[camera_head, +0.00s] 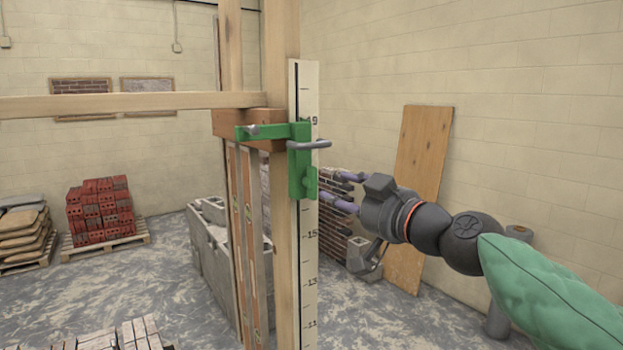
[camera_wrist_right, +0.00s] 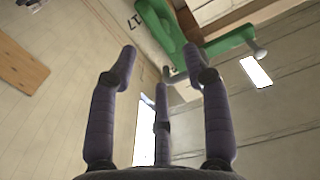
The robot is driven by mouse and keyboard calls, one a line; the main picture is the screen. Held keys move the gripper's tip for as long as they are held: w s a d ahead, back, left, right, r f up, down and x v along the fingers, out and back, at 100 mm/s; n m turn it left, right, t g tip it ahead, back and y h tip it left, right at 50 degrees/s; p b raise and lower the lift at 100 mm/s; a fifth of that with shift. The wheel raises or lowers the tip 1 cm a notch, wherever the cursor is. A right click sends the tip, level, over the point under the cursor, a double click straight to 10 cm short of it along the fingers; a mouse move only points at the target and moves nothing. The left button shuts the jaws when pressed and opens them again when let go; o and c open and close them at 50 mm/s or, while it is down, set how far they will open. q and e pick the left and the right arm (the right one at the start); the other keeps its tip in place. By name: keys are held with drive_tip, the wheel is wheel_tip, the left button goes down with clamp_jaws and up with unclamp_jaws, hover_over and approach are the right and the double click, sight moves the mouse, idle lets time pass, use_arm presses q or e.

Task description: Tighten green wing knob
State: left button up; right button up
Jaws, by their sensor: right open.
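A green clamp (camera_head: 299,160) is fixed at the wooden post and the white numbered measuring board, with a grey bar handle (camera_head: 308,145) through its upper right part. A small green knob-like part (camera_head: 312,183) sticks out at the clamp's lower right side. My right gripper (camera_head: 336,185) is open and empty, its purple fingers pointing left at the clamp's lower part, close beside it. Contact cannot be told. In the right wrist view, the green clamp (camera_wrist_right: 225,40) shows at the top, beyond the spread fingers of my right gripper (camera_wrist_right: 158,50). My left gripper is out of view.
A wooden post (camera_head: 283,220) carries a horizontal timber rail (camera_head: 130,104) running left. Grey blocks (camera_head: 213,255) stand behind the post. A plywood sheet (camera_head: 420,170) leans on the wall behind my right arm. Red bricks (camera_head: 100,210) sit on a pallet at left.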

sight(316, 185)
drive_tip(key=p+x, duration=0.2)
drive_tip(key=x, duration=0.7)
drive_tip(key=shift+a, duration=0.1)
clamp_jaws()
